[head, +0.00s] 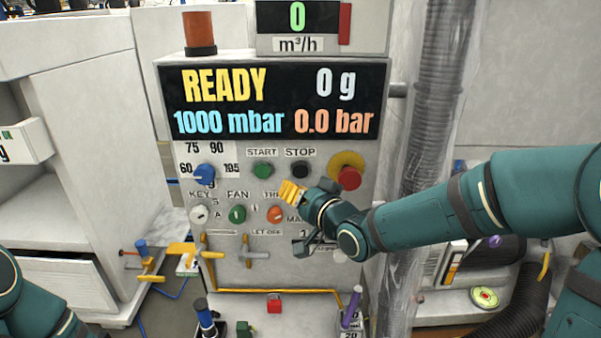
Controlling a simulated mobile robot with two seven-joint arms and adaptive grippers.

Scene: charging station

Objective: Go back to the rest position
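My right gripper (299,221) reaches in from the right, in front of the control panel (180,150). Its dark fingers look spread apart, with nothing clearly held between them. A yellow-orange piece (292,193) shows at the upper finger; I cannot tell whether it is part of the finger or a separate thing. The gripper partly covers labels beside the orange knob (275,214). Contact with the panel cannot be judged. A piece of my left arm shows at the lower left corner, but its gripper is out of the picture.
The panel carries a blue knob (204,174), a green start button (263,170) and a red emergency stop (349,178). Yellow handles (208,262) stick out below. A ribbed duct (436,100) stands at the right, close to my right arm. A white cabinet (85,150) stands left.

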